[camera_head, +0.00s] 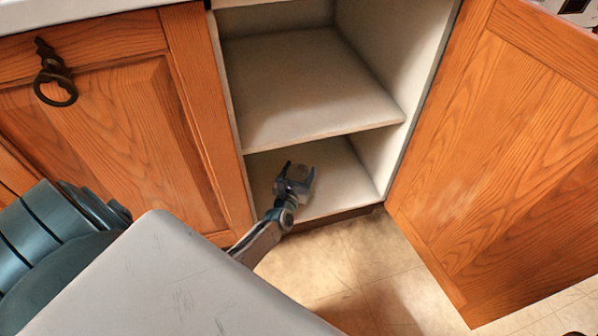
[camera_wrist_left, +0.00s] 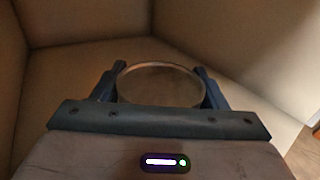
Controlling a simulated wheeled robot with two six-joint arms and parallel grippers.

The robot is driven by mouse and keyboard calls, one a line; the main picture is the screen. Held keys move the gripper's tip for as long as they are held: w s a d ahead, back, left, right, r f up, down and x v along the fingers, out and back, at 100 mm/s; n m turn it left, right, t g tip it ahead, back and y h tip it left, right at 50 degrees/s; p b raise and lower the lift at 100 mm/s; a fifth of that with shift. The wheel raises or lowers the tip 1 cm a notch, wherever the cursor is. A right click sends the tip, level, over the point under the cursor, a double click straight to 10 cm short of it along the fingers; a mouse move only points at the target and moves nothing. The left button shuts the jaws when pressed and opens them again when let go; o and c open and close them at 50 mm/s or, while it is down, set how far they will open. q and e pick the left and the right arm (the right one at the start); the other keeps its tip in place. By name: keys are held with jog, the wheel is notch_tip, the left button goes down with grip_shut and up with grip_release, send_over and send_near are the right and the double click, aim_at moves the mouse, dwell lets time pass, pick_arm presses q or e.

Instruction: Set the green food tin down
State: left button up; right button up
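A round tin (camera_head: 298,174) is between the fingers of my left gripper (camera_head: 295,181), inside the lower compartment of the open cabinet. In the left wrist view the tin (camera_wrist_left: 160,84) shows a dull metal top with a pale rim; I see no green on it. The fingers of my left gripper (camera_wrist_left: 160,90) lie close against both sides of it, so the gripper looks shut on it. The tin looks upright, low over the compartment floor (camera_head: 345,190). Its underside is hidden, so I cannot tell whether it touches the floor. My right gripper is not in view.
A shelf (camera_head: 300,90) lies above the lower compartment. The cabinet door (camera_head: 500,150) stands open on the right. A closed wooden cabinet front (camera_head: 125,130) with a dark ring handle (camera_head: 54,76) is on the left. The compartment floor around the tin looks clear.

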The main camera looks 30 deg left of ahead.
pick_arm(q)
jog(key=o, duration=0.4)
jog(key=shift+c, duration=0.2)
jog(key=shift+r, duration=0.1)
jog(key=shift+s+r+p, duration=0.1)
jog(key=shift+s+p, duration=0.05)
jog(key=shift+p, duration=0.2)
jog(key=p+v, duration=0.1)
jog(key=v, duration=1)
jog(key=shift+s+d, duration=0.1)
jog(key=shift+s, duration=0.25)
